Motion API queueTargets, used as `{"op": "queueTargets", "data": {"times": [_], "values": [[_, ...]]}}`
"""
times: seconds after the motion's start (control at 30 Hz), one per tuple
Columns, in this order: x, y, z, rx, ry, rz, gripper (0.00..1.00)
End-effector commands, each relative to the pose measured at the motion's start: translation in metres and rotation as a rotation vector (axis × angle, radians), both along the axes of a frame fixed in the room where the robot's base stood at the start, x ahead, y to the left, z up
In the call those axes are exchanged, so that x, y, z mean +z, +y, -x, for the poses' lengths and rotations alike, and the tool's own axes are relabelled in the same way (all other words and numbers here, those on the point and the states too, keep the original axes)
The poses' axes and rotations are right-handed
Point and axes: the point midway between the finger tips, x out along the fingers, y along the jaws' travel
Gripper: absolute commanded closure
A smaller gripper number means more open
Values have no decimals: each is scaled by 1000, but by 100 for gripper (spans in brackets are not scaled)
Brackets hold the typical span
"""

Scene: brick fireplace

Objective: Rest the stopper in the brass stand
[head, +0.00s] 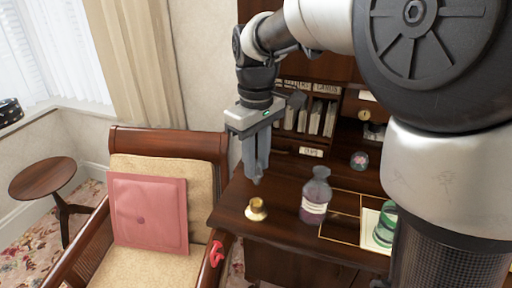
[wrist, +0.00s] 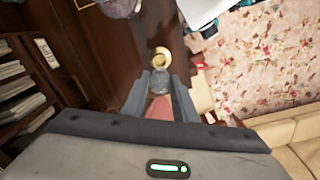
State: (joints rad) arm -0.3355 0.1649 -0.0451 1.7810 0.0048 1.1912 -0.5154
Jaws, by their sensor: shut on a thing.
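The small brass stand (head: 256,209) is on the desk's left part, and in the wrist view (wrist: 161,58) it lies just beyond my fingertips. My gripper (head: 256,172) points down above the desk, over the stand and apart from it. It is shut on the glass stopper, a greyish rounded piece (wrist: 161,82) between the fingertips in the wrist view. In the head view the stopper is mostly hidden by the fingers. A purple-grey bottle with a pale label (head: 315,196) stands upright right of the stand.
The dark wooden desk (head: 285,226) has pigeonholes with papers at the back. A green glass object (head: 385,227) stands at its right. A chair with a pink cushion (head: 148,213) is at the left. Desk surface around the stand is clear.

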Motion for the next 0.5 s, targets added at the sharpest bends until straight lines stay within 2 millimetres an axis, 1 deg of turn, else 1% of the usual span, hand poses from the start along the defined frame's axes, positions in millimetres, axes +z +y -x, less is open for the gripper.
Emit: {"op": "queueTargets", "data": {"times": [0.1, 0.37, 0.5], "values": [[2, 0, 0, -3, 0, 0, 91], [-20, 0, 0, -3, 1, 1, 91], [-34, 0, 0, -4, 1, 1, 91]]}}
